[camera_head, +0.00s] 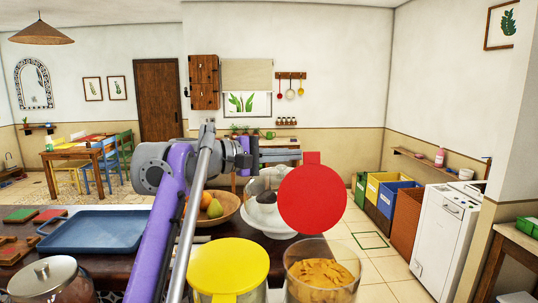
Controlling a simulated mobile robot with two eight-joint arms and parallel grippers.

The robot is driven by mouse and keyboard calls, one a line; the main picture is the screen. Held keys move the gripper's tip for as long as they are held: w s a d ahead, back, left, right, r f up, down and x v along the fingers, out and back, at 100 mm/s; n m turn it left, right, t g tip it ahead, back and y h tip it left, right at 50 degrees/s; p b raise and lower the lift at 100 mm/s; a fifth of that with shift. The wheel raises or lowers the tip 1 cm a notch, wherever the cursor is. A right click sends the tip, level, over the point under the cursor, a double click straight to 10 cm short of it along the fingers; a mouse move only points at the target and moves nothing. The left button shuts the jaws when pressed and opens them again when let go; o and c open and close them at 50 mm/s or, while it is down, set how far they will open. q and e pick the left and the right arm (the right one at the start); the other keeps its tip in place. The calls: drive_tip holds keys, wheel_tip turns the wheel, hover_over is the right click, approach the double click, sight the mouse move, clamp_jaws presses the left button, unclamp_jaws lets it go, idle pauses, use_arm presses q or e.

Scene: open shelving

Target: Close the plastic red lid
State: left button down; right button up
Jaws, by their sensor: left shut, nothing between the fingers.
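The red lid (312,200) is a round disc with a small tab on top. It stands upright, face towards me, above and behind a glass jar (318,287). The jar's mouth is open and orange-brown food (321,272) shows inside. My left gripper (294,156) reaches in from the left, shut and empty, with its tips close to the lid's tab. I cannot tell whether they touch it. My right gripper is not in view.
A jar with a yellow lid (228,266) stands just left of the open jar. Behind are a wooden fruit bowl (228,217), a white plate (285,232) and a clear glass vessel (254,184). A blue tray (95,231) lies at the left. Open floor lies to the right.

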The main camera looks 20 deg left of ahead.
sight(309, 153)
use_arm(q)
drive_tip(key=s+d, duration=0.1)
drive_tip(key=s+d+r, duration=0.1)
drive_tip(key=shift+s+d, duration=0.15)
drive_tip(key=shift+s, duration=0.2)
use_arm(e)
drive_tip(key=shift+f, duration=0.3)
use_arm(q)
drive_tip(key=shift+s, duration=0.1)
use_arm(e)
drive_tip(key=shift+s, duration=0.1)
